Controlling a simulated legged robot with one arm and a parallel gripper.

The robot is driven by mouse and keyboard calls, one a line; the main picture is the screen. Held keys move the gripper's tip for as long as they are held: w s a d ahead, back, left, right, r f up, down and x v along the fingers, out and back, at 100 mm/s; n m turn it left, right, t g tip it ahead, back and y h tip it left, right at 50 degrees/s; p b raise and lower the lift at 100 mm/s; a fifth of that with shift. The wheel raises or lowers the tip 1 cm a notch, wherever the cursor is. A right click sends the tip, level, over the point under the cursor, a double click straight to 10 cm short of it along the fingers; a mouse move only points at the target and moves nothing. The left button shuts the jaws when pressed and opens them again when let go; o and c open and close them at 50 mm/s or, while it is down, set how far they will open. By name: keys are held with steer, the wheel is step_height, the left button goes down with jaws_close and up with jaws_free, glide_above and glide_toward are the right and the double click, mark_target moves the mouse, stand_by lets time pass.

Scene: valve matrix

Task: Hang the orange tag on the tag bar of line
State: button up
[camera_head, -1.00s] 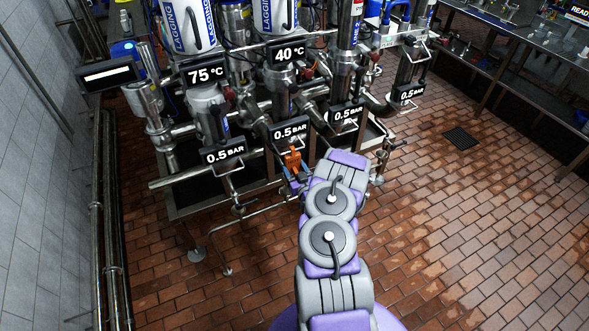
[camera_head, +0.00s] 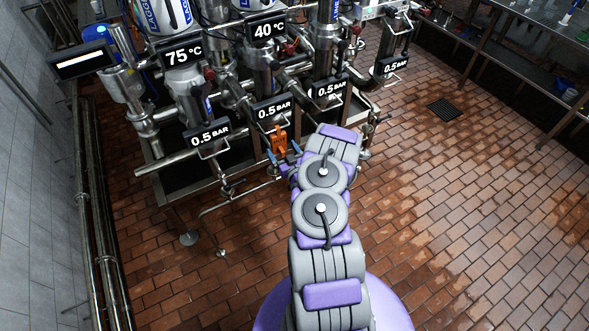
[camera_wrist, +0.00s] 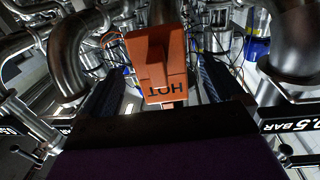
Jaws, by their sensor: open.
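The orange tag (camera_head: 279,140) sits just below the second 0.5 BAR display from the left in the head view. In the wrist view the orange tag (camera_wrist: 158,62) is large and central, with HOT printed upside down. My gripper (camera_head: 281,156) is open, its dark blue fingers on either side of the tag. In the wrist view gaps show between the tag and both fingers of my gripper (camera_wrist: 160,88). Whether the tag's top rests on a bar is hidden. A thin metal bar (camera_head: 214,152) shows below the leftmost 0.5 BAR display.
Pipes and displays crowd the valve frame, including the second 0.5 BAR display (camera_head: 273,108) and the 75 °C display (camera_head: 184,55). Another 0.5 BAR display (camera_wrist: 294,126) is close at right in the wrist view. The brick floor (camera_head: 460,220) is clear at right.

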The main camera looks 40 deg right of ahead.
steer(key=p+v, duration=0.3)
steer(key=v, duration=1.2)
steer(key=shift+s, duration=0.15)
steer(key=w+a+r+n+g+y, duration=0.3)
steer(key=w+n+g+y, duration=0.25)
steer(key=w, duration=0.35)
steer(key=s+a+r+g+h+b, duration=0.1)
steer(key=a+r+g, duration=0.2)
steer(key=r, duration=0.3)
steer(key=s+a+r+g, duration=0.1)
steer(key=a+r+g, duration=0.25)
steer(key=r, duration=0.25)
steer(key=s+a+r+g, duration=0.2)
steer(key=s+a+r, duration=0.4)
steer(key=s, duration=0.4)
steer(key=s+a+r+m+g+b, duration=0.1)
steer(key=s+a+r+g, duration=0.1)
steer(key=s+a+r, duration=0.4)
steer(key=s+a+r+m+g+y, duration=0.1)
steer(key=s+a+r+g, duration=0.2)
steer(key=s, duration=1.2)
steer(key=a+r, duration=0.3)
steer(key=a, duration=0.3)
steer(key=shift+s+r+b, duration=0.25)
steer(key=shift+r+b, duration=0.1)
